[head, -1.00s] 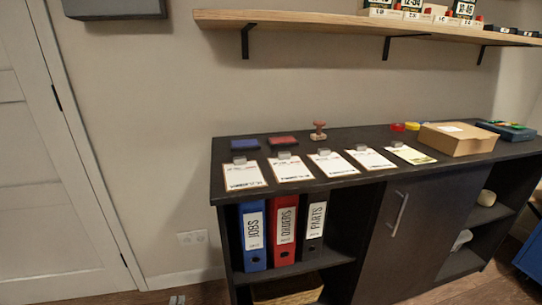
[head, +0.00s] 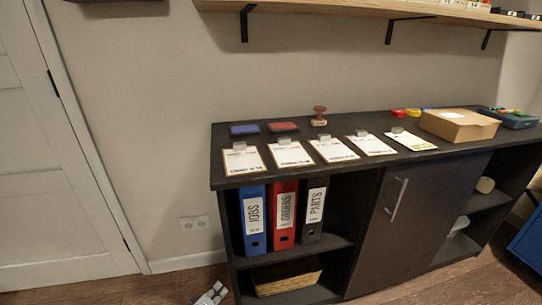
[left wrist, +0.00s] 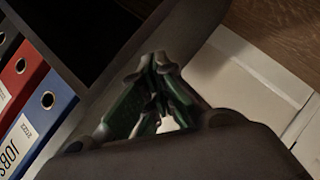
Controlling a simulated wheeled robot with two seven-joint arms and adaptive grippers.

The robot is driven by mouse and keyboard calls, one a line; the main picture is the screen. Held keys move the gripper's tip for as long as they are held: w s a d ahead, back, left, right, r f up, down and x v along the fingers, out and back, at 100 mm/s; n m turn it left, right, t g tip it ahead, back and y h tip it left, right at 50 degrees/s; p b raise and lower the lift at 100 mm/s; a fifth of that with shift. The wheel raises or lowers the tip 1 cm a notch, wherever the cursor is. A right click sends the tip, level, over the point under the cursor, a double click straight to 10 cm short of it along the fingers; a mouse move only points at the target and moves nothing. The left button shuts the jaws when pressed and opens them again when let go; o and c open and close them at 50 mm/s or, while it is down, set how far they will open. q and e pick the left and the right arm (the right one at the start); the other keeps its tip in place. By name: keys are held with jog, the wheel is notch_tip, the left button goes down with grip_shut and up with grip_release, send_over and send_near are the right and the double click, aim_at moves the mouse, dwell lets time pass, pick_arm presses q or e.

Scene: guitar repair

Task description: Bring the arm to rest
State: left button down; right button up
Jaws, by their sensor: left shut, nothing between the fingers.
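My left gripper (head: 212,295) shows at the bottom edge of the head view, low in front of the cabinet's left end. In the left wrist view its fingers (left wrist: 158,62) meet at the tips, shut and empty. The rest of my left arm is out of the head view. My right gripper is in neither view.
A dark cabinet (head: 365,222) stands against the wall. Clipboards (head: 289,154), a wooden stamp (head: 319,116), ink pads (head: 283,127) and a cardboard box (head: 459,124) lie on top. Binders (head: 284,213) and a basket (head: 287,281) sit inside. A door (head: 60,200) is at left.

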pick_arm(q)
jog(key=s+a+r+m+g+y, duration=0.2)
jog(key=s+r+m+g, duration=0.2)
jog(key=s, duration=0.5)
jog(key=s+a+r+m+g+y+p, duration=0.1)
jog(key=s+r+m+g, duration=0.3)
jog(key=s, duration=0.6)
notch_tip(320, 180, up, 3)
jog(key=shift+s+a+f+m+g+y, duration=0.15)
jog(key=shift+a+m+g+y, duration=0.35)
jog(key=shift+m, duration=0.7)
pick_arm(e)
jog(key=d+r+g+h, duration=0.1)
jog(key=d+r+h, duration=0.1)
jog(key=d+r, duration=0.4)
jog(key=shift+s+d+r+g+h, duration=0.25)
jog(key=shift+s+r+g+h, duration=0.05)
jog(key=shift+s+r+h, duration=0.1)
pick_arm(q)
jog(key=shift+w+d+f+p, duration=0.1)
jog(key=shift+w+d+p, duration=0.1)
jog(key=shift+p, duration=0.4)
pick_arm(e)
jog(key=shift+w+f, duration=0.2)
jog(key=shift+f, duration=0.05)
